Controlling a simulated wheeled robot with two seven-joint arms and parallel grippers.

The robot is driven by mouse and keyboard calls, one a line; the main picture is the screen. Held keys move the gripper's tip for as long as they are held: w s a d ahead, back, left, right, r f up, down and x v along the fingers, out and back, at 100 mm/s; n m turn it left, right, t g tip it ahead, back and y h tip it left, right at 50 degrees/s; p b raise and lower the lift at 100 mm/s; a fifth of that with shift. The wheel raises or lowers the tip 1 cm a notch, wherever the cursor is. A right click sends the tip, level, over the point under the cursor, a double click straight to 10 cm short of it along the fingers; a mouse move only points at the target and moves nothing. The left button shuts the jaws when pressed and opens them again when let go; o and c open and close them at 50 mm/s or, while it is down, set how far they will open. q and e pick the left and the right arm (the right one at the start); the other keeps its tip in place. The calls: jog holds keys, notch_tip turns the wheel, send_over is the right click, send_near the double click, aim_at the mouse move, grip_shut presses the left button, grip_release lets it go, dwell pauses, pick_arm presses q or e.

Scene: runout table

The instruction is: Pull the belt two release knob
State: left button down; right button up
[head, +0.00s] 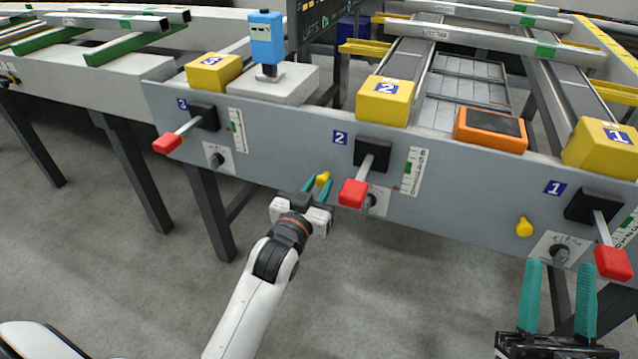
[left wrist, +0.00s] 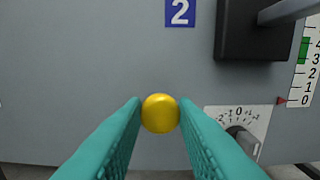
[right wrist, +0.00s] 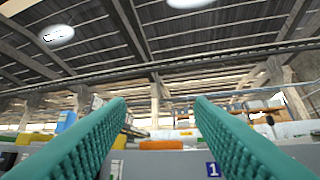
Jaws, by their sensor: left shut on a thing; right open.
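The belt two release knob (head: 323,179) is a small yellow knob on the grey front panel, below and left of the blue "2" label (head: 340,138). In the left wrist view the yellow knob (left wrist: 159,113) sits between the teal fingertips, which touch its sides. My left gripper (head: 320,186) is shut on the knob. My right gripper (head: 558,268) is open and empty at the lower right, in front of the panel near station 1. In the right wrist view its teal fingers (right wrist: 160,112) are wide apart with nothing between them.
The red-tipped lever (head: 353,193) of station 2 sticks out just right of my left gripper. A dial (left wrist: 240,132) is beside it. Another yellow knob (head: 524,226) and a red-tipped lever (head: 612,262) are at station 1. Another lever (head: 167,143) is at station 3.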

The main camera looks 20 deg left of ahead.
pick_arm(q)
jog(key=shift+s+f, duration=0.1)
jog(key=shift+f, duration=0.05)
jog(key=c, duration=1.5)
grip_release()
jog(key=o, duration=0.4)
jog(key=shift+s, duration=0.15)
jog(key=shift+c, duration=0.2)
pick_arm(e)
jog(key=shift+s, duration=0.2)
pick_arm(q)
jog(key=shift+s, duration=0.25)
jog(key=s+p, duration=0.3)
jog(key=s, duration=0.8)
jog(key=shift+s+d, duration=0.2)
jog(key=shift+s, duration=0.05)
pick_arm(e)
jog(key=w+f+g+h, duration=0.2)
jog(key=w+f+g, duration=0.1)
jog(key=f+g, duration=0.4)
jog(key=shift+w+d+f+g+h, duration=0.3)
jog(key=shift+w+f+g+h, duration=0.1)
jog(key=shift+f, duration=1)
